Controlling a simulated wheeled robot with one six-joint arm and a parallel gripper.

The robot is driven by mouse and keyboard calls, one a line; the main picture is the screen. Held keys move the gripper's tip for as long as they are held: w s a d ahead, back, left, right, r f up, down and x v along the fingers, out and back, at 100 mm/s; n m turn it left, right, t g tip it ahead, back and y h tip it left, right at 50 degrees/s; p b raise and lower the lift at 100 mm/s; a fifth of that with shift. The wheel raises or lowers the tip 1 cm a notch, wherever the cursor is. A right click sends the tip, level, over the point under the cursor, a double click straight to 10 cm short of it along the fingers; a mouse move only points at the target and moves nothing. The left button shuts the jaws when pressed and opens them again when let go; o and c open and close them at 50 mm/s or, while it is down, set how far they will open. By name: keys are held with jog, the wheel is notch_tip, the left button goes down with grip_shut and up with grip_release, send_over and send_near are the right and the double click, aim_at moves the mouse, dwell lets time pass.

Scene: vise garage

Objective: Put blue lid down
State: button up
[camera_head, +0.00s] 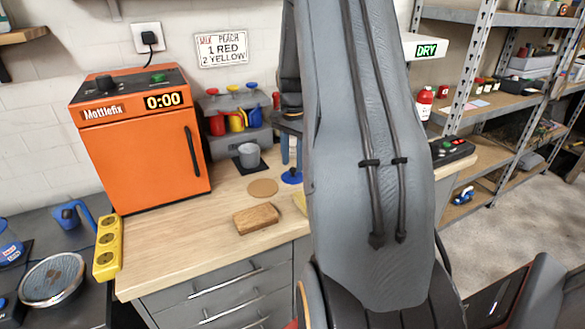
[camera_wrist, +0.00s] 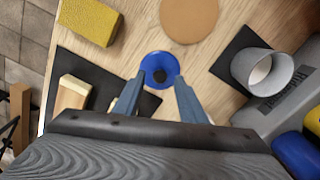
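The blue lid (camera_wrist: 160,56) is a round disc with a dark knob in its middle. It appears to rest flat on the wooden worktop, next to a black mat, though its exact contact is hard to tell. It also shows in the head view (camera_head: 292,177), just below my gripper. In the head view the gripper (camera_head: 291,160) points down and my arm hides part of the worktop.
A cork disc (camera_head: 263,187) and a wooden block (camera_head: 256,218) lie nearby. A grey cup (camera_wrist: 268,72) stands on a dark mat. A yellow sponge (camera_wrist: 91,22) and a pale block (camera_wrist: 73,92) lie left in the wrist view. An orange oven (camera_head: 143,145) stands at the left.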

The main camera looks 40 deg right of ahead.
aim_at(293, 169)
notch_tip(293, 169, up, 9)
jog(key=b, duration=0.2)
jog(key=s+a+f+n, duration=0.2)
jog(key=s+a+n, duration=0.1)
jog(key=a, duration=0.6)
jog(key=s+a+f+n, duration=0.2)
jog(key=a+n, duration=0.3)
jog(key=a, duration=0.4)
jog(key=s+a+f+n, duration=0.2)
jog(key=s+a+n, duration=0.2)
jog(key=a, duration=0.6)
jog(key=shift+s+f+n+t, duration=0.3)
jog(key=shift+s+n+t, duration=0.1)
jog(key=shift+s, duration=0.15)
jog(key=s+a+f+n, duration=0.2)
jog(key=s+a+n, duration=0.1)
jog(key=s, duration=0.3)
jog(key=shift+a, duration=0.75)
jog(key=shift+w+d, duration=0.1)
